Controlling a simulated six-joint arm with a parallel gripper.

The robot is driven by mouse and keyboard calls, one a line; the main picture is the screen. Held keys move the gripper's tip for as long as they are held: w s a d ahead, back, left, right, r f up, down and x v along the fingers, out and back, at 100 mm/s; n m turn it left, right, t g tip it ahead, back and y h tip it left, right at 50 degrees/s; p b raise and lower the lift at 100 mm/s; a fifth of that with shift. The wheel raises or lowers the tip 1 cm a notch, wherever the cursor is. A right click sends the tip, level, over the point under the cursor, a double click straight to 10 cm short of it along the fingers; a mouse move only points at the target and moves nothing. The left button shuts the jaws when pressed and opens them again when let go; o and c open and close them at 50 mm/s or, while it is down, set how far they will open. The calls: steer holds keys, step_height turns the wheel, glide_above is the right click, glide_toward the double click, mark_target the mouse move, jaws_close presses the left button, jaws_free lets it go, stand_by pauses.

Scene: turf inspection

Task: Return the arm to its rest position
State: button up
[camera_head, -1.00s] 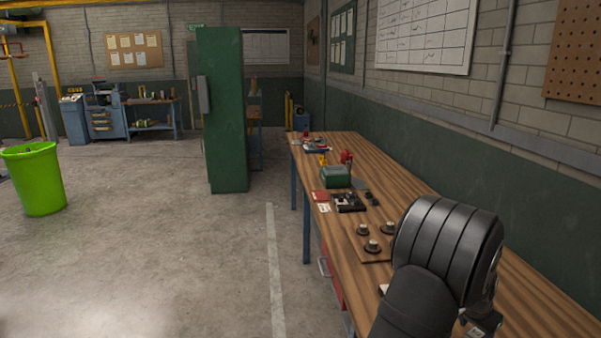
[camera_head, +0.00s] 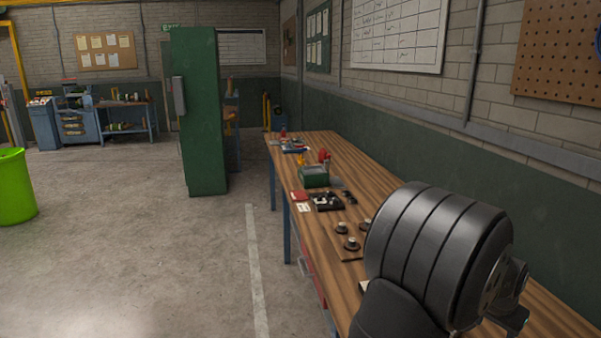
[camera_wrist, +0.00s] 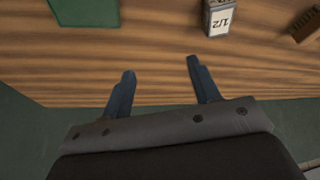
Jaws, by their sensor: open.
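My gripper (camera_wrist: 160,82) shows in the wrist view with its two fingers apart and nothing between them. The fingers are over the wooden workbench, close to its edge. In the head view my black arm is at the lower right, in front of the wooden workbench (camera_head: 345,185), and hides part of its top. The fingers cannot be made out clearly in the head view.
In the wrist view a green item (camera_wrist: 85,10) and a small block marked 1/2 (camera_wrist: 217,17) lie beyond the fingers. A green box (camera_head: 314,177) and several small parts sit along the bench. A green cabinet (camera_head: 200,110) and lime bin (camera_head: 14,187) stand on open floor.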

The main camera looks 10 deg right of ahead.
steer(key=shift+w+a+f+m+g, duration=0.35)
steer(key=shift+w+a+m, duration=0.4)
steer(key=shift+w+a, duration=2.25)
steer(key=shift+w+a+f+m+g, duration=0.3)
steer(key=shift+w+a+m, duration=0.5)
steer(key=shift+w+a, duration=2.2)
steer(key=shift+w+a+f+m+g, duration=0.3)
steer(key=shift+w+a+m, duration=0.85)
steer(key=shift+w, duration=3.25)
